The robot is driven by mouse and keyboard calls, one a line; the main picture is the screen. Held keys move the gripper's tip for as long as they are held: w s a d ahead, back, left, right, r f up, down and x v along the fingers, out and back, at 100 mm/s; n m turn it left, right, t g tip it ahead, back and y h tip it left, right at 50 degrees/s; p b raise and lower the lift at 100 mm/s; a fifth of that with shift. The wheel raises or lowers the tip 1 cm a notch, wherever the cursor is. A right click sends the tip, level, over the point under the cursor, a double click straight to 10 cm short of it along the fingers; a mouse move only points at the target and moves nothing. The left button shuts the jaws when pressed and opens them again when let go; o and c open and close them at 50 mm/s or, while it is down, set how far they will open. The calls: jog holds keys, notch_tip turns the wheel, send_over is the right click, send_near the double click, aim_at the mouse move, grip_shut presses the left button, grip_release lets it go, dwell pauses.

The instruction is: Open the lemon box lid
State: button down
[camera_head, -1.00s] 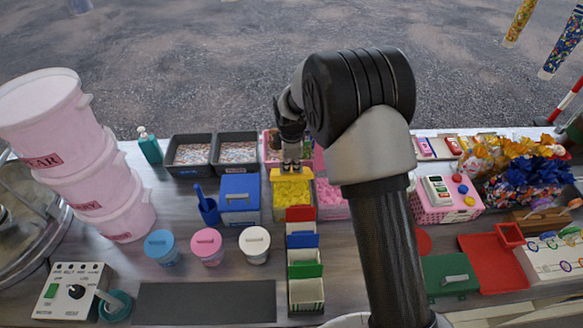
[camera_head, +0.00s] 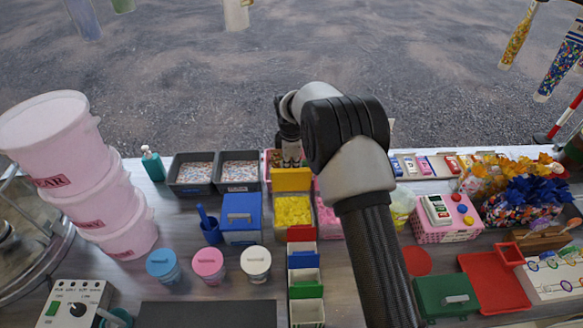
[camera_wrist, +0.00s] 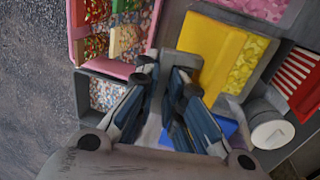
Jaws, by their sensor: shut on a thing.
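The lemon box (camera_head: 265,207) stands in the middle of the counter, with yellow sweets (camera_head: 292,210) showing inside. Its yellow lid (camera_head: 291,180) stands raised at the back edge, and its broad face also shows in the wrist view (camera_wrist: 207,58). My gripper (camera_head: 290,160) is behind the lid at its upper edge. In the wrist view my fingers (camera_wrist: 170,62) are close together against the lid's outer side and shut on it. The exact grip point is hidden between the fingers.
A blue-lidded box (camera_head: 241,212) stands left of the lemon box. Two dark trays of mixed sweets (camera_head: 239,170) are behind it. A pink tray with packets (camera_wrist: 110,40) is close beside my fingers. Coloured dividers (camera_head: 302,260) stand in front.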

jog(key=c, duration=2.4)
grip_release()
jog(key=shift+w+f, duration=0.3)
jog(key=shift+w, duration=0.65)
jog(key=shift+w+f, duration=0.3)
jog(key=shift+w, duration=0.65)
jog(key=c, duration=2.4)
grip_release()
jog(key=shift+r, duration=0.1)
jog(key=c, duration=2.4)
grip_release()
jog(key=shift+w, duration=0.1)
